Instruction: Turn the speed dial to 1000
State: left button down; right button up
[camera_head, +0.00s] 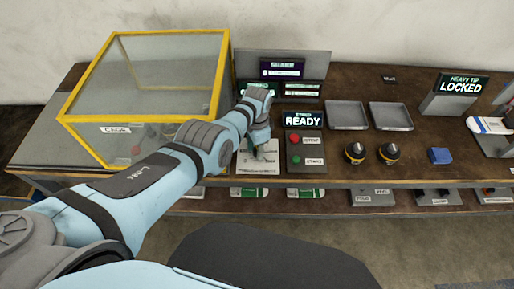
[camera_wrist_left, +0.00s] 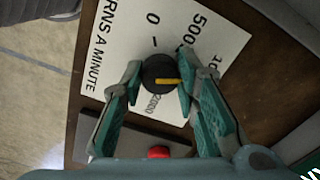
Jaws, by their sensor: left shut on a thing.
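The speed dial is a black round knob (camera_wrist_left: 160,72) with a yellow pointer bar, on a white card (camera_wrist_left: 110,60) printed 0, 500, a partly hidden number starting with 10, and 2000. The pointer lies toward the right in the left wrist view, beside the right finger; I cannot tell exactly which mark it meets. My left gripper (camera_wrist_left: 160,75) has one finger on each side of the knob and is shut on it. In the head view the left gripper (camera_head: 264,152) reaches down over the card (camera_head: 255,168) and hides the knob. My right gripper is not in view.
A yellow-framed glass cage (camera_head: 145,90) stands left of my arm. Right of the card is a control box (camera_head: 304,150) with red and green buttons and a READY display. Two trays (camera_head: 347,115), two black-yellow nozzles (camera_head: 355,152) and a blue block (camera_head: 440,156) lie farther right.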

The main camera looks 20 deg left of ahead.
pick_arm(q)
jog(key=c, duration=1.2)
grip_release()
jog(key=shift+d, duration=0.1)
jog(key=shift+c, duration=0.2)
notch_tip(320, 180, up, 12)
jog(key=shift+d+f, duration=0.1)
